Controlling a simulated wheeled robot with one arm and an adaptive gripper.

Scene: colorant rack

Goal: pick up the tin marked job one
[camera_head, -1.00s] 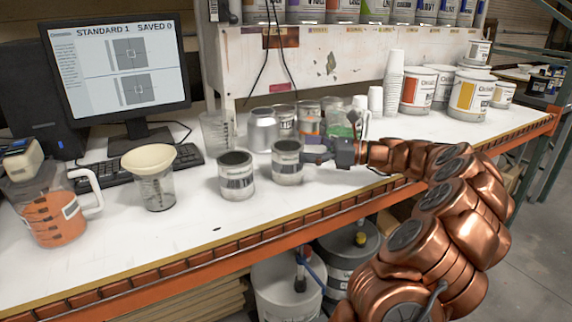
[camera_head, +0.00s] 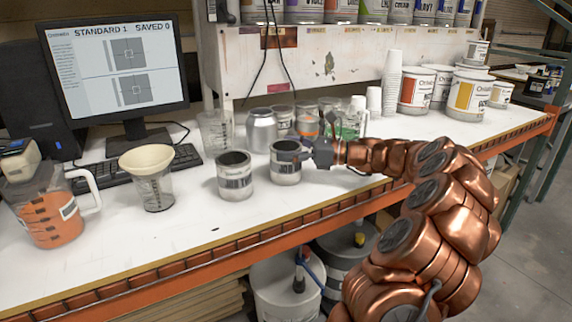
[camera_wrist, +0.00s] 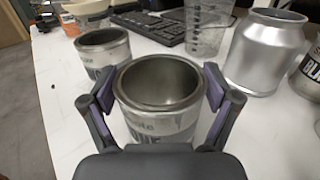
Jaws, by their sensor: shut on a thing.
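Two small open metal tins with grey labels stand side by side on the white bench. My gripper (camera_wrist: 160,98) is shut on the right tin (camera_head: 286,166), with a pad on each side of it. This held tin is upright, open and empty in the wrist view (camera_wrist: 160,118), and its base appears at bench level. The other tin (camera_head: 235,178) stands just left of it and also shows in the wrist view (camera_wrist: 103,52). The label wording is too small or cut off to tell which tin is marked job one.
A silver canister (camera_head: 262,132) and clear beakers stand behind the tins. A beaker with a cream funnel (camera_head: 150,160) and a jug of orange liquid (camera_head: 45,212) stand left. Large paint cans (camera_head: 468,95) are at the back right. The bench front is clear.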

